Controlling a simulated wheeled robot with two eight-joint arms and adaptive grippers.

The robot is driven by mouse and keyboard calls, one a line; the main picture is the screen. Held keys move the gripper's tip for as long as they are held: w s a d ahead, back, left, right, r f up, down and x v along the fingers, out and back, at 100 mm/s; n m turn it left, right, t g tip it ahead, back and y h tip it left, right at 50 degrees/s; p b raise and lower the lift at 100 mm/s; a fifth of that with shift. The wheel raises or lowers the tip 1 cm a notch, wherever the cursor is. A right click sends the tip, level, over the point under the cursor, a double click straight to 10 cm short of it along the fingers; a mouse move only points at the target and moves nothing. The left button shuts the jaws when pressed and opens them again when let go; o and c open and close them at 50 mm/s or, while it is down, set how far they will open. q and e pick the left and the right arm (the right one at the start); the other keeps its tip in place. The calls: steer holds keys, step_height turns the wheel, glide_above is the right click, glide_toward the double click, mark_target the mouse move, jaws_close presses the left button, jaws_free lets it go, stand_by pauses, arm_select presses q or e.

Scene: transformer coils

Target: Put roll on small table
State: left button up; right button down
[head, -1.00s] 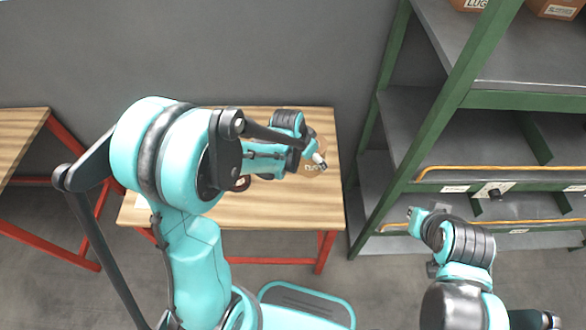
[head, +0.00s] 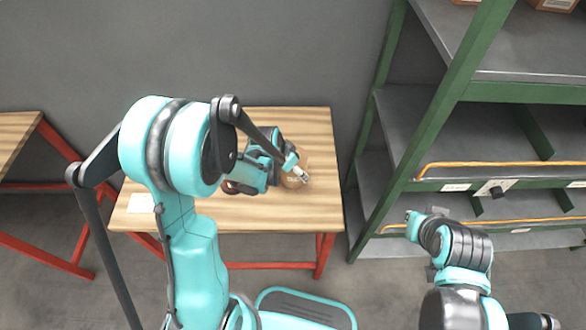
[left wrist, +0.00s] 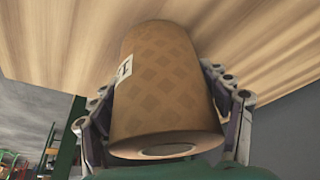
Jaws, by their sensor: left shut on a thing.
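The roll (head: 293,180) is a brown patterned cylinder with a white label, at the right part of the small wooden table (head: 270,218). In the head view my left gripper (head: 302,173) partly covers it. In the left wrist view the roll (left wrist: 165,85) fills the middle, between the two fingers of my left gripper (left wrist: 168,115), which is shut on it. The roll's far end is close to the wooden top; I cannot tell whether they touch. My right gripper (head: 412,222) is low at the right, in front of the shelf, and its fingers are not clear.
A dark reddish round thing (head: 230,187) is on the table, partly hidden by my left arm. A white sheet (head: 141,203) lies at the table's left. A green and grey shelf (head: 455,100) stands close to the right. Another wooden table (head: 18,138) is at the far left.

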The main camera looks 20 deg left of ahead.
arm_select(q)
steer(key=o, duration=1.7)
steer(key=shift+f, duration=0.1)
steer(key=shift+c, duration=0.2)
steer(key=shift+r, duration=0.35)
steer(key=p+v, duration=0.4)
steer(key=v, duration=0.7)
steer(key=shift+f, duration=0.1)
steer(key=s+r+n+t+y, duration=0.2)
steer(key=s+r+n, duration=0.3)
steer(key=s+r, duration=0.6)
steer(key=shift+s+a+n+t, duration=0.35)
steer(key=shift+s+t, duration=0.35)
steer(key=shift+s, duration=0.45)
